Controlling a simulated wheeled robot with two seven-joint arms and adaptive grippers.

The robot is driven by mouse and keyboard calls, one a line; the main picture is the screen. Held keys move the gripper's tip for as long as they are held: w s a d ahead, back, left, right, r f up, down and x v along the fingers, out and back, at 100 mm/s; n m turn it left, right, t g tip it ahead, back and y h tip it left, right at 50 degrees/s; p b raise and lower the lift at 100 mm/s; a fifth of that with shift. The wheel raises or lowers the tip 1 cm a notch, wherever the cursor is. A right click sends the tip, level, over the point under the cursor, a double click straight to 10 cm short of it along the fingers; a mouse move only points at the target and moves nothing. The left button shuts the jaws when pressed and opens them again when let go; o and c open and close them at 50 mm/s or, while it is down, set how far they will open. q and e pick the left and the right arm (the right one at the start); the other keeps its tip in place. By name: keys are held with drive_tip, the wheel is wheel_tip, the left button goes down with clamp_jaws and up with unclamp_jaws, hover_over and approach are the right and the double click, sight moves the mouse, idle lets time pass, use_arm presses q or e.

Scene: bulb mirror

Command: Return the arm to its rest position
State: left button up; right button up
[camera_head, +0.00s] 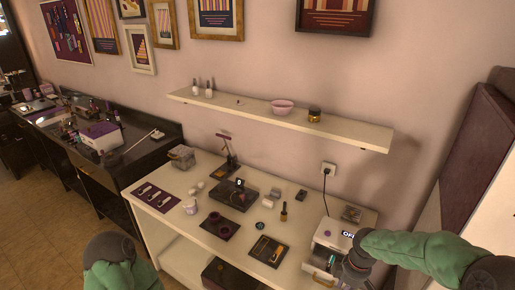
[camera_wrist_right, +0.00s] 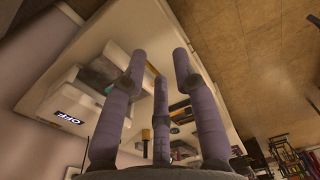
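My right arm, in a green sleeve, comes in from the right in the head view. Its dark gripper (camera_head: 352,268) is at the right end of the white table (camera_head: 180,225), beside a white device (camera_head: 334,234) with an "OFF" display. In the right wrist view my right gripper (camera_wrist_right: 155,62) has its three purple-grey fingers spread apart with nothing held between them. The device's "OFF" display (camera_wrist_right: 68,117) shows left of the fingers. My left arm (camera_head: 113,264) shows only as a green and dark link at the bottom left; its gripper is out of view.
The front compartment (camera_head: 318,274) of the device sticks out close to my right gripper. A bottle (camera_head: 284,213), a black tray (camera_head: 267,250) and a lamp (camera_head: 229,152) stand on the table. A wall shelf (camera_head: 270,120) hangs above. A dark padded panel (camera_head: 480,150) stands at the right.

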drive_tip(key=s+a+f+m+y, duration=0.1)
drive_tip(key=s+a+f+m, duration=0.15)
drive_tip(key=a+f, duration=0.3)
drive_tip(key=s+a+f+m+y, duration=0.1)
drive_tip(key=a+f+m+y, duration=0.15)
drive_tip(key=a+f, duration=0.35)
use_arm(q)
drive_tip(key=shift+w+f, duration=0.35)
drive_tip(key=shift+w, duration=0.05)
use_arm(e)
drive_tip(key=s+a+f+m, duration=0.6)
drive_tip(key=s+f+m, duration=0.2)
drive_tip(key=s+f, duration=0.2)
drive_tip(key=shift+s+f+m, duration=0.35)
drive_tip(key=shift+s+m, duration=0.05)
drive_tip(key=shift+s, duration=0.8)
